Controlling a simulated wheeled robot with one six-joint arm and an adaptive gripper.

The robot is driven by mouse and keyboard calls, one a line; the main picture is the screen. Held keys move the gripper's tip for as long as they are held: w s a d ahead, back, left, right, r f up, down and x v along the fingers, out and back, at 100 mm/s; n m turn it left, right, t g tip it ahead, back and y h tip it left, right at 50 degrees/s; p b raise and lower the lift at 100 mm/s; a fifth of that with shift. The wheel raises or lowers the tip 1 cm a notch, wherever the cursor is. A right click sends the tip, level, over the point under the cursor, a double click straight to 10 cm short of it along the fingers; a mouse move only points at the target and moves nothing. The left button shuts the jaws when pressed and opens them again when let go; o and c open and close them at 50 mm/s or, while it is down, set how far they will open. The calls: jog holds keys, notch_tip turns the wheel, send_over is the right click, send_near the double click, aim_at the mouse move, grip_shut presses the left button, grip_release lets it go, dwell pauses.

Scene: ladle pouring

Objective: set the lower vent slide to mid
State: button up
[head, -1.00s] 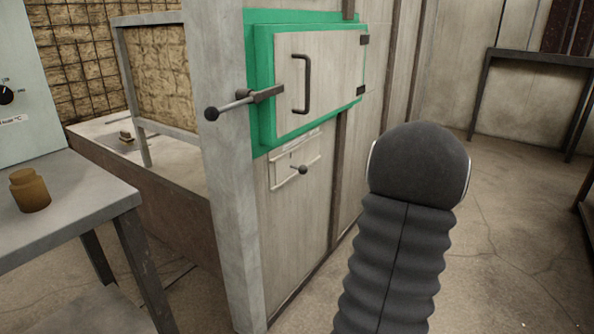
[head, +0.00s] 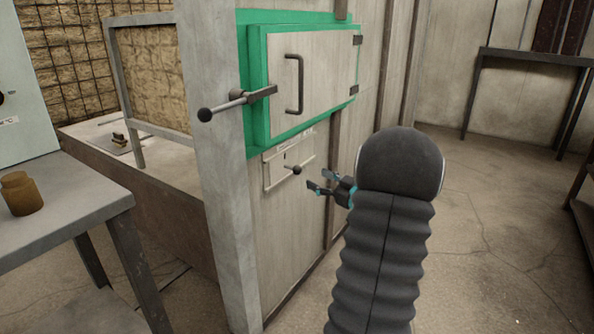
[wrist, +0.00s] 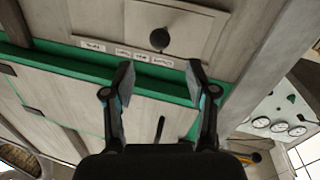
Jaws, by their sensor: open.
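The lower vent slide is a pale plate (head: 272,178) on the grey wall panel under the green-framed door. Its dark ball knob (head: 296,170) sticks out near the plate's right part. My gripper (head: 320,181) is open and empty, just right of the knob and apart from it in the head view. In the wrist view my two fingers (wrist: 160,82) are spread wide. The knob (wrist: 159,38) shows beyond the fingertips, between them sideways. A row of small labels lies along the plate's edge, too small to read.
Above the slide, the door (head: 325,85) has a bar handle and a latch lever with a ball end (head: 205,114) jutting left. A grey post (head: 215,200) stands left of the slide. A grey table (head: 75,205) with a brown jar (head: 19,194) is at left. The floor at right is open.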

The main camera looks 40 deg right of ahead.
aim_at(301, 171)
jog(key=w, duration=0.9)
jog(key=shift+w+a, duration=0.35)
jog(key=shift+a, duration=0.05)
grip_shut()
